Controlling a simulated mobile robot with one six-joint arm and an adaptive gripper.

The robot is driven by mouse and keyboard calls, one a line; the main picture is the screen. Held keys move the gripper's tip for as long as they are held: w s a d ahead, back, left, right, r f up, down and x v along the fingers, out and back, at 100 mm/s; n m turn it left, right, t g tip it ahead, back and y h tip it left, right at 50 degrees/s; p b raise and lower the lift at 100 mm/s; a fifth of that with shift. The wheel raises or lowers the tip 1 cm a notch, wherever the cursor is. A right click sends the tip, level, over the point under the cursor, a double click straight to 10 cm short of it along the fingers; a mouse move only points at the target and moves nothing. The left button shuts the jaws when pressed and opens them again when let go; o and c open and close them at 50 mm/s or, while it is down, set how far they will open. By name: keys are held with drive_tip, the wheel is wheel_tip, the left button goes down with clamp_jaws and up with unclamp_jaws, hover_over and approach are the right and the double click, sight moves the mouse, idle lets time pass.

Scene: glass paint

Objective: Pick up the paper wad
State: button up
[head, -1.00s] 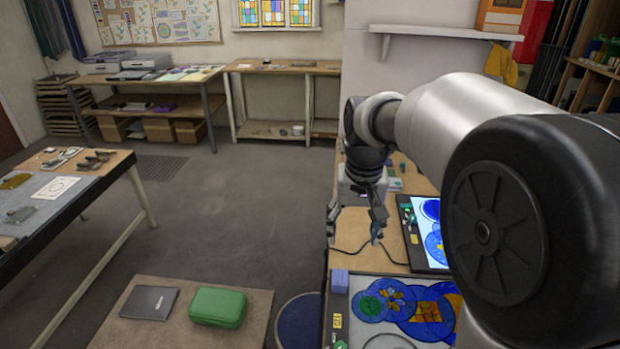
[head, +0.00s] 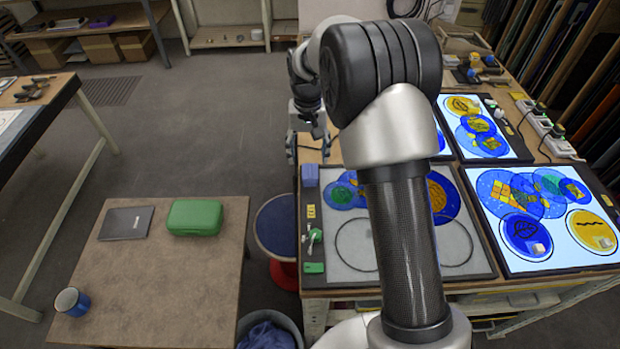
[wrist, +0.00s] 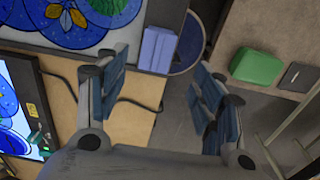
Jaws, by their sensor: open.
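I cannot pick out a paper wad for certain in either view. Two small pale lumps, one (head: 538,248) and another (head: 603,241), sit on the lit panel at the right in the head view, too small to identify. My gripper (head: 309,148) hangs over the left edge of the workbench, beyond the near panel. In the wrist view my gripper (wrist: 162,85) is open with nothing between its fingers. Bench edge, a dark cable and floor show beneath it. My arm hides part of the near panel.
A lilac block (head: 310,176) lies at the near panel's (head: 468,268) corner. Left are a low table (head: 150,290) with a green case (head: 195,217), dark laptop (head: 126,223) and blue mug (head: 72,301). A round stool (head: 275,228) and a bin (head: 268,332) stand between table and bench.

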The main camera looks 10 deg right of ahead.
sight(310, 171)
wheel_tip(310, 171, down, 3)
drive_tip(key=shift+r+b, duration=0.1)
drive_tip(key=shift+b, duration=0.2)
drive_tip(key=f+b, duration=0.1)
drive_tip(key=f, duration=0.1)
drive_tip(key=f+b, duration=0.1)
drive_tip(key=f, duration=0.2)
drive_tip(key=shift+s+d+f, duration=0.1)
drive_tip(key=shift+d+f, duration=0.05)
drive_tip(key=shift+d, duration=0.05)
drive_tip(key=shift+c, duration=0.4)
drive_tip(key=c, duration=0.8)
drive_tip(key=shift+c, duration=0.2)
drive_tip(key=shift+r, duration=0.25)
wheel_tip(310, 171, up, 20)
drive_tip(key=p, duration=0.6)
drive_tip(key=shift+f, duration=0.15)
